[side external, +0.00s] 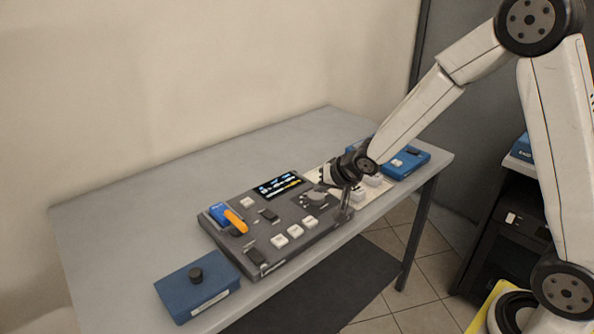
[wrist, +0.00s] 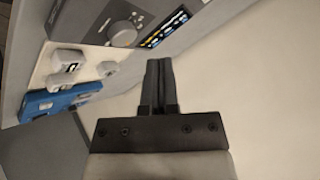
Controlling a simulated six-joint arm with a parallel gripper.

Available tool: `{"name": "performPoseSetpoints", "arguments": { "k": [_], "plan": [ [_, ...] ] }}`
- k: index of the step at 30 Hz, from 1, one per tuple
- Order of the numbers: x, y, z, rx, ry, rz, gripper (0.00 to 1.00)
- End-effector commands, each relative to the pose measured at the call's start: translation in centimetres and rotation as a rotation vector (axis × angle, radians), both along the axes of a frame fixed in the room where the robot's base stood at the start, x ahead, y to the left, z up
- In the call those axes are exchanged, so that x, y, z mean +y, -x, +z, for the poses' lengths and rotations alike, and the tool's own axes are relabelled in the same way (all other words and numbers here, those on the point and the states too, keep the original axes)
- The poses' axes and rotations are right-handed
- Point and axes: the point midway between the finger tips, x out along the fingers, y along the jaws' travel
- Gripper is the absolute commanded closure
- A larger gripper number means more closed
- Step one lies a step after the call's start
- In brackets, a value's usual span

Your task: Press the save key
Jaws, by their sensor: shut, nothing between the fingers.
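A dark grey console (side external: 287,211) sits on the table with a lit screen (side external: 279,185) and white keys, including a row of three (side external: 294,231) along its front. A white panel (side external: 325,173) with more white keys (side external: 373,180) lies to its right. The key labels are too small to read, so I cannot tell which is the save key. My gripper (side external: 345,213) points down by the console's right end, and I cannot tell if it touches anything. In the wrist view its fingers (wrist: 159,64) are together and empty. The panel's keys (wrist: 68,60) show left of them.
An orange lever (side external: 236,222) stands up at the console's left. A blue box (side external: 197,287) with a black knob is at the front left, and another blue box (side external: 412,160) is at the right. The table's back left (side external: 120,200) is clear.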

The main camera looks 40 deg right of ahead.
Motion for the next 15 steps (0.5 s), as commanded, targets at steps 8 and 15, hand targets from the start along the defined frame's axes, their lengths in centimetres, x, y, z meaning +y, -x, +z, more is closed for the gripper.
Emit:
{"name": "performPoseSetpoints", "arguments": {
  "k": [8,15],
  "plan": [
    [0.2,-2.4,-0.2,-0.059,-0.094,-0.044,1.0],
    [0.2,-2.7,-0.2,-0.066,-0.107,-0.049,1.0]
  ]
}}
